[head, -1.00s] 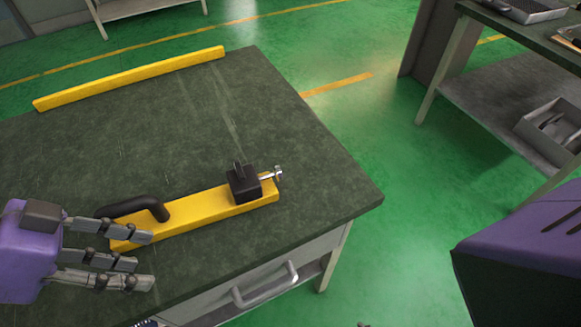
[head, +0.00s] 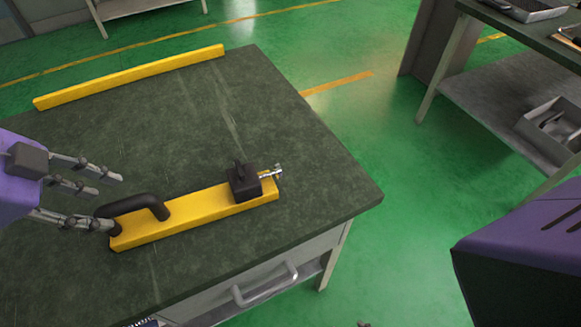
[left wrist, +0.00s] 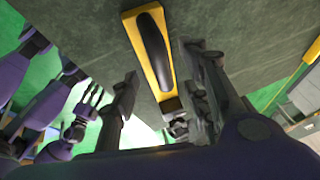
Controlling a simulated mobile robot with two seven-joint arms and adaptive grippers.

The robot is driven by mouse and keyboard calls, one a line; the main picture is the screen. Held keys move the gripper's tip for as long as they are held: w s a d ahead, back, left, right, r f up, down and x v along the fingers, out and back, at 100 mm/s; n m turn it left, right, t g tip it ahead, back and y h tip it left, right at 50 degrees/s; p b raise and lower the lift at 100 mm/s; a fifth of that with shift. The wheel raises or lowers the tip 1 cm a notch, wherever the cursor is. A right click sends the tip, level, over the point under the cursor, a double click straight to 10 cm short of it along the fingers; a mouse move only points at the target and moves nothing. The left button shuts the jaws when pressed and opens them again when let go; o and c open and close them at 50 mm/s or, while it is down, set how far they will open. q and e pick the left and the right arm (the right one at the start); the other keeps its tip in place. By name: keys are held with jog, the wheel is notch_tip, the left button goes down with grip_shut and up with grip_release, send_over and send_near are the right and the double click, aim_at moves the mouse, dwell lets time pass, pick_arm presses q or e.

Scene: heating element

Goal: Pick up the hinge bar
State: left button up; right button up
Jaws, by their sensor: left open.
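A yellow bar (head: 205,208) with a curved black handle and a black block (head: 243,182) lies on the dark bench; I take it as the hinge bar. A silver screw sticks out of the block at its right end. My left gripper (head: 112,202) is open and empty at the bar's left end, with one finger close to the handle. I cannot tell if they touch. In the left wrist view the handle (left wrist: 153,50) and bar lie between and beyond the open fingers. Part of another purple hand (left wrist: 78,125) shows small there, probably my right one.
A longer plain yellow bar (head: 130,77) lies along the bench's back edge. The bench top (head: 290,150) is clear between the two bars. A drawer handle (head: 265,287) juts from the bench front. A shelf unit with a grey bin (head: 550,128) stands at right.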

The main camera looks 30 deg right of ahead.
aim_at(111, 206)
pick_arm(q)
jog(key=x, duration=0.5)
jog(key=shift+f, duration=0.1)
grip_shut()
dwell(0.3)
